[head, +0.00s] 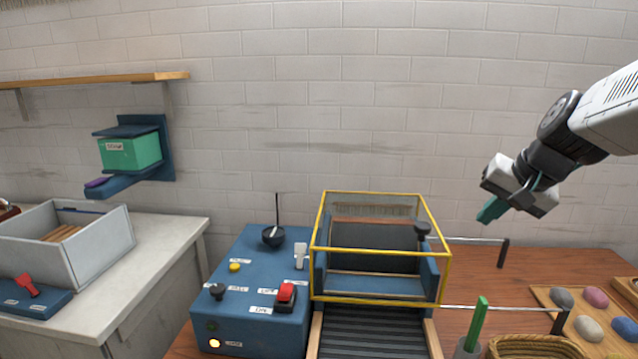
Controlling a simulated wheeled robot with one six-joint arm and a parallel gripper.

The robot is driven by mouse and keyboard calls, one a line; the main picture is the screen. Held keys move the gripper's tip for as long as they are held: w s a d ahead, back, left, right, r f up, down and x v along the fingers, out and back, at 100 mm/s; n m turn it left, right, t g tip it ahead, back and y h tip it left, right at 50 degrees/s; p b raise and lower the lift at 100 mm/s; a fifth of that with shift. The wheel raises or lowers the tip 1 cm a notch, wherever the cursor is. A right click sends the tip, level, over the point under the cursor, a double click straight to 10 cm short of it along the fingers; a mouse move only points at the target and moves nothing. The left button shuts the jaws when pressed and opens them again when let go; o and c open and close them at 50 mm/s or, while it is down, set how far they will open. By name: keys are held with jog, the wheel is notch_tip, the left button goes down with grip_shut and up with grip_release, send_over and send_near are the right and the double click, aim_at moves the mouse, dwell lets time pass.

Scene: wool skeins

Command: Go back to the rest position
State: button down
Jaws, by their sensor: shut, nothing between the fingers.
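My gripper (492,210) is in the upper right of the head view, at the end of my white and black arm. Its teal fingers are shut with nothing between them. They point down and to the left, in the air above the wooden table (480,263). The gripper is to the right of the yellow-framed guard (436,215) and touches nothing that I can see.
A blue control box (240,270) with a red switch (286,293) stands left of the guard. Skeins (596,297) sit on a board at right, near a wicker basket (535,345) and an upright green stick (477,325). A wall shelf (90,80) is at left.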

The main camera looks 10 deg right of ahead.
jog(key=s+a+f+n+g, duration=0.1)
jog(key=s+a+f+n, duration=0.1)
jog(key=s, duration=0.5)
jog(key=s+a+f+n+g+h, duration=0.1)
jog(key=s+a+n+g, duration=0.1)
jog(key=s+a, duration=0.3)
jog(key=s+a+f+n+g, duration=0.1)
jog(key=s+a+f+n, duration=0.1)
jog(key=s, duration=0.8)
jog(key=shift+s+a+f+n+g+h, duration=0.3)
jog(key=shift+s+a+g, duration=0.1)
jog(key=shift+a, duration=0.4)
